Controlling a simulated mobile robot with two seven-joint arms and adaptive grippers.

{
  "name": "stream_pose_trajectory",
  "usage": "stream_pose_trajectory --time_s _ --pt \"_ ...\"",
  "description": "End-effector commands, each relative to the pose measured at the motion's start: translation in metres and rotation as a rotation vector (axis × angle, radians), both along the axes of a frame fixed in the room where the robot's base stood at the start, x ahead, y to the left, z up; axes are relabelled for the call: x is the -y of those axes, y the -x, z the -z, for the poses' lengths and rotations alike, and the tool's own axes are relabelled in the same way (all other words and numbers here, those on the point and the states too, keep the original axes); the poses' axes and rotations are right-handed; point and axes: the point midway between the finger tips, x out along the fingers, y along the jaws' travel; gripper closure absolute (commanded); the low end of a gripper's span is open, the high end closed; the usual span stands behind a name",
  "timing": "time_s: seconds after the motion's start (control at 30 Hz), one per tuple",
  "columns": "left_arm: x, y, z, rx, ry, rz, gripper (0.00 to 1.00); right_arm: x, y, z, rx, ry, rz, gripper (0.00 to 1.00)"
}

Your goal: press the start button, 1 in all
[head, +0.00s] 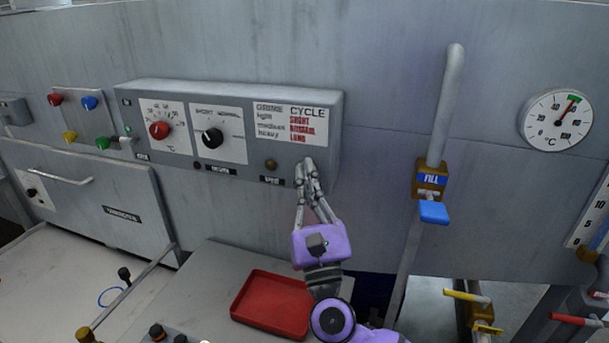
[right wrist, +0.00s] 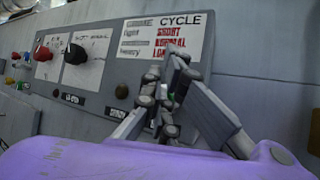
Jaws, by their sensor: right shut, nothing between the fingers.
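The grey control panel (head: 258,110) is fixed to the machine wall, with a red knob (head: 159,130), a black knob (head: 212,138) and a cycle chart. My right gripper (head: 306,168) is shut and empty in front of the panel's lower right corner. In the right wrist view, its fingers (right wrist: 168,95) hide part of the panel, and a small green spot shows between them. I cannot tell whether the fingers touch the panel. My left gripper is not in view.
A red tray (head: 272,303) lies on the grey surface below my right gripper. A pipe with a blue FILL handle (head: 434,212) stands to the right. A dial gauge (head: 557,121) is at the far right. Several coloured knobs sit left of the panel.

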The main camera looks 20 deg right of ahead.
Motion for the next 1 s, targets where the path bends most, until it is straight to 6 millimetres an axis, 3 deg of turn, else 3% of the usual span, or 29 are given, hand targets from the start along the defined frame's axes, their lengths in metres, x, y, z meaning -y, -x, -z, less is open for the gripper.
stream_pose_trajectory --time_s 0.57,1.0 --pt "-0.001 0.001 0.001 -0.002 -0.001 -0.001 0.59 0.002 -0.002 0.000 0.000 0.000 0.000 1.00" --pt "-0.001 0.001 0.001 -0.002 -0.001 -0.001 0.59 -0.009 0.013 0.000 0.001 0.000 0.001 1.00"
